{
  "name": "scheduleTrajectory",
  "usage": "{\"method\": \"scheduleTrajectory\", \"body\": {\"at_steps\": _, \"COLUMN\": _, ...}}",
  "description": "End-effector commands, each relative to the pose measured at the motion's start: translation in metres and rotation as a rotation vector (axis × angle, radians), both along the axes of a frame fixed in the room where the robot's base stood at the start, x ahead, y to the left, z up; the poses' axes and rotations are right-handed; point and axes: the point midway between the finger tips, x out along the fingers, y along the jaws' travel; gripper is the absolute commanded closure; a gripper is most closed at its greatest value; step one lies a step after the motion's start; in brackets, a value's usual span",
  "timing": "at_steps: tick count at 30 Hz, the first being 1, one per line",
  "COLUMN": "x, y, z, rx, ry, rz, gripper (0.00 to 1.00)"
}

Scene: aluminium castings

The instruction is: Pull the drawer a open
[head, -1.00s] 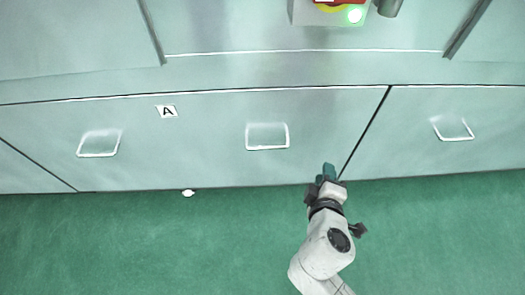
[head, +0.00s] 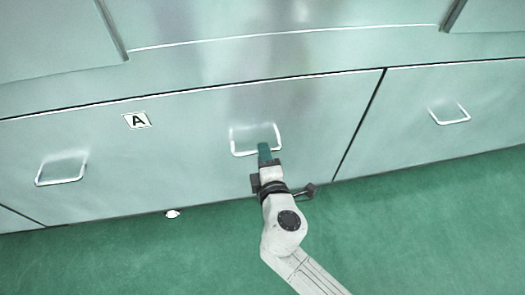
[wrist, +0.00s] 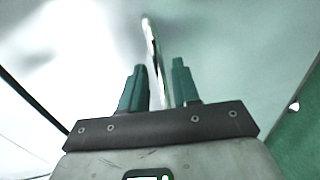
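Drawer a is the wide, pale metal front (head: 190,150) marked with a black "A" label (head: 137,120) in the head view. It looks flush with its neighbour, so it appears shut. It has two white bar handles, one at the left (head: 60,182) and one right of the middle (head: 257,151). My gripper (head: 265,150) is at the handle right of the middle. In the wrist view, the two green fingers of my gripper (wrist: 158,82) stand apart, with the handle bar (wrist: 153,50) running between them. A gap shows beside the bar, so the fingers are not closed on it.
Another drawer front with a handle (head: 450,118) lies to the right, past a dark seam. A small white round thing (head: 172,213) shows at the lower edge of the drawer front.

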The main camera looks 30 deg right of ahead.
Motion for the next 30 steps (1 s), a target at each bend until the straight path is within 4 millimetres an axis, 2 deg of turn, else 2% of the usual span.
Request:
{"method": "scheduleTrajectory", "body": {"at_steps": 6, "x": 0.02, "y": -0.006, "z": -0.005, "rx": 0.001, "ry": 0.001, "rz": -0.001, "gripper": 0.69}}
{"method": "scheduleTrajectory", "body": {"at_steps": 17, "x": 0.023, "y": -0.008, "z": -0.005, "rx": 0.001, "ry": 0.0, "rz": 0.0, "gripper": 0.7}}
{"method": "scheduleTrajectory", "body": {"at_steps": 26, "x": 0.023, "y": -0.008, "z": -0.005, "rx": 0.001, "ry": 0.001, "rz": 0.0, "gripper": 0.99}}
{"method": "scheduleTrajectory", "body": {"at_steps": 30, "x": 0.023, "y": -0.008, "z": -0.005, "rx": 0.001, "ry": 0.001, "rz": 0.0, "gripper": 1.0}}
